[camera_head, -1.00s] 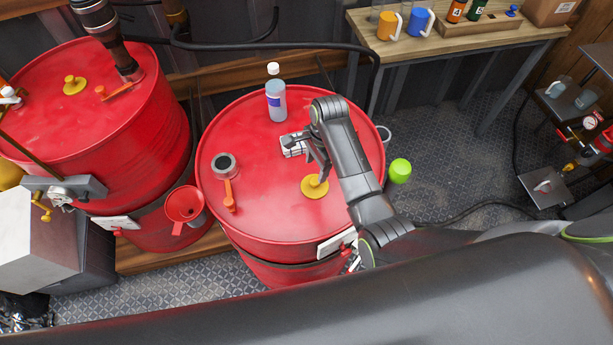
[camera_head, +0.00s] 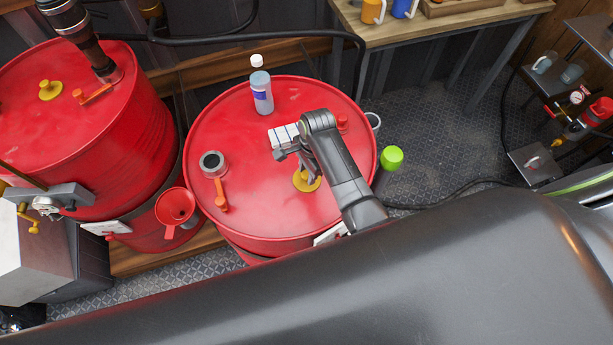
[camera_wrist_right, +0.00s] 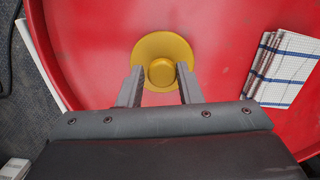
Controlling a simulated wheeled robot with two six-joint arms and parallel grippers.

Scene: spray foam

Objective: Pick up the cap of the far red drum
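A yellow cap (camera_head: 307,182) with a raised knob sits on top of the middle red drum (camera_head: 240,125). It also shows in the right wrist view (camera_wrist_right: 162,72). My right gripper (camera_head: 306,171) is just above this cap, pointing down. In the right wrist view the fingers (camera_wrist_right: 160,78) are apart, one on each side of the knob, with visible gaps. A second red drum (camera_head: 75,120) stands at the left with its own yellow cap (camera_head: 50,90). My left gripper is not in view.
The middle drum's top holds a bottle (camera_head: 262,90), a folded checked cloth (camera_head: 284,135), an open metal-rimmed port (camera_head: 213,164) and an orange lever (camera_head: 220,195). A red funnel (camera_head: 175,207) is between the drums. A wooden table (camera_head: 440,28) stands behind.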

